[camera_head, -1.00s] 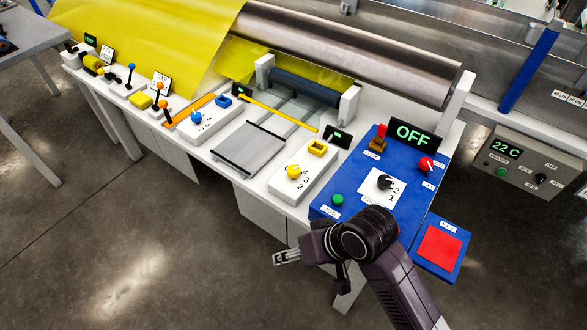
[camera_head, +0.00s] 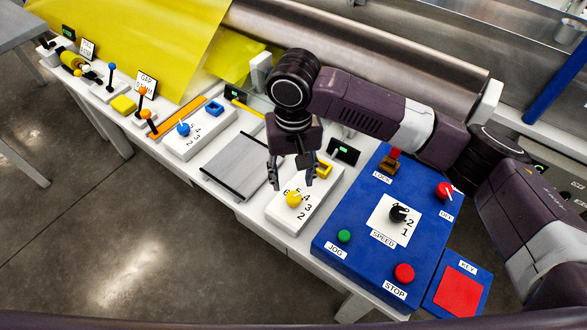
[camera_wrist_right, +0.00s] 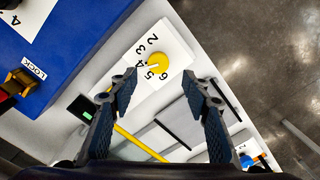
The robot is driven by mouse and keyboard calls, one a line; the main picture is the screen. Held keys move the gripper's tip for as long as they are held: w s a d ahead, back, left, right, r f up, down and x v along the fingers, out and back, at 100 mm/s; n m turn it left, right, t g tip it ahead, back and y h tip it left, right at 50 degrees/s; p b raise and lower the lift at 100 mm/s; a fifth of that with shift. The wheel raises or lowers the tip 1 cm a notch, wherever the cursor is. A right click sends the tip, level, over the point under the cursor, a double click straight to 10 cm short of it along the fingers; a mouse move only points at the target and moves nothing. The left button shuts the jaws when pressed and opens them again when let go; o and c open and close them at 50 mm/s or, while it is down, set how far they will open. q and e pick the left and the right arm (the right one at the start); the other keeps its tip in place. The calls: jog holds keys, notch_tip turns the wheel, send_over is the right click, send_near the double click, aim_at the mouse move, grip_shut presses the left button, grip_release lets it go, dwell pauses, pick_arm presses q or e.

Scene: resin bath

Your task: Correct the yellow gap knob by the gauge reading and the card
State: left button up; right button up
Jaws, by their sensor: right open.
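The yellow gap knob (camera_head: 293,200) sits on a white box with a number dial. In the right wrist view the knob (camera_wrist_right: 158,63) shows a pale pointer line towards the 5 and 6 side; I cannot tell the exact mark. My right gripper (camera_head: 290,184) is open and empty, pointing down just above the knob. In the wrist view its fingers frame the knob without touching it. A small black gauge (camera_head: 344,151) with green digits stands behind the box; its reading is too small to read. A white card (camera_head: 146,83) headed GAP stands at the left. My left gripper is out of view.
The blue panel (camera_head: 335,232) right of the knob carries a speed knob (camera_head: 398,214), a green jog button (camera_head: 344,236) and a red stop button (camera_head: 404,272). A blue knob (camera_head: 184,129) sits on a similar box at left. A yellow bracket (camera_head: 324,169) stands behind the gap knob.

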aim_at(294, 197)
jog(key=shift+w+d, duration=0.15)
jog(key=shift+w, duration=0.25)
jog(key=shift+s+f, duration=0.15)
jog(key=shift+f, duration=0.1)
jog(key=f, duration=0.3)
jog(key=s+f, duration=0.1)
jog(key=f, duration=0.1)
jog(key=shift+w+f, duration=0.15)
jog(key=shift+f, duration=0.6)
jog(key=c, duration=0.9)
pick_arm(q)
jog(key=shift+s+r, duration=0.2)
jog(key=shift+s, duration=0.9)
pick_arm(e)
jog(key=shift+c, duration=1.3)
